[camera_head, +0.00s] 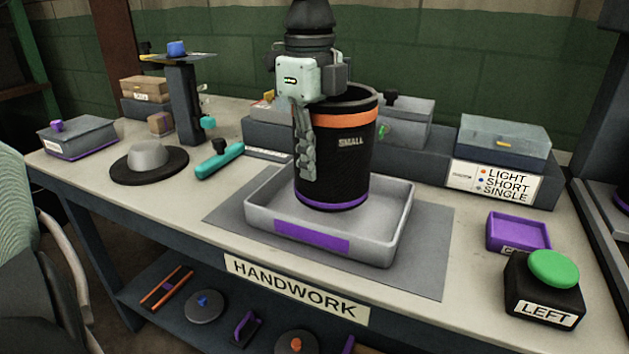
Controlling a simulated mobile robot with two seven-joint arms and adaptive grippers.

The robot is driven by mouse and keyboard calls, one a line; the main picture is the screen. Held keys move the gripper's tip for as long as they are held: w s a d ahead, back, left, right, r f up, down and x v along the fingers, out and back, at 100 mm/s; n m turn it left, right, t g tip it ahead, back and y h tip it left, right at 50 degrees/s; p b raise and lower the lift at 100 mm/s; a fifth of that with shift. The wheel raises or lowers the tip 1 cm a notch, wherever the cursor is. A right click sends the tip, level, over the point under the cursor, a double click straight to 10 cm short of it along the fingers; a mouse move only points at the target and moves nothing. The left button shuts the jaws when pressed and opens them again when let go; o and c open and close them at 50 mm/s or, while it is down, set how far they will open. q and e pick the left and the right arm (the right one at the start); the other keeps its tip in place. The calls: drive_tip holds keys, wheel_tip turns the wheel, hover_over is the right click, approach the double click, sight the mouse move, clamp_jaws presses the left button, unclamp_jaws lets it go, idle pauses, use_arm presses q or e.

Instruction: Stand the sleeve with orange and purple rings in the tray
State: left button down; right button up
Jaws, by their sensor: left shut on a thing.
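The black sleeve (345,155) marked "SMALL" has an orange ring near its top and a purple ring around its bottom. It is about upright, open end up, with its lower end inside the grey tray (388,247) with the purple front label. I cannot tell whether its bottom touches the tray floor. My left gripper (306,160) comes down from above and is shut on the sleeve's left wall. One finger lies along the outside; the other is hidden. My right gripper is not in view.
The tray stands on a dark mat (436,225). To the right are a small purple tray (519,234) and a green button (553,268) marked "LEFT". A teal-handled tool (219,162) and a hat-shaped piece (150,160) lie left. Boxes on a raised ledge (545,195) stand behind.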

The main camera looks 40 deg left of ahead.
sight(315, 209)
use_arm(q)
drive_tip(key=shift+d+f, duration=0.25)
drive_tip(key=shift+f, duration=0.25)
drive_tip(key=shift+w+f+p, duration=0.1)
drive_tip(key=shift+f+p, duration=0.25)
drive_tip(key=shift+f, duration=1.25)
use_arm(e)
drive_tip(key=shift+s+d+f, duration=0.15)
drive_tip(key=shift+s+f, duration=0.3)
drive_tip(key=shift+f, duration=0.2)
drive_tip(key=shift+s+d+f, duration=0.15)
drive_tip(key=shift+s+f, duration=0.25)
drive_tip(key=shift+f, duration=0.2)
use_arm(q)
drive_tip(key=c, duration=1.7)
unclamp_jaws()
drive_tip(key=shift+f, duration=0.1)
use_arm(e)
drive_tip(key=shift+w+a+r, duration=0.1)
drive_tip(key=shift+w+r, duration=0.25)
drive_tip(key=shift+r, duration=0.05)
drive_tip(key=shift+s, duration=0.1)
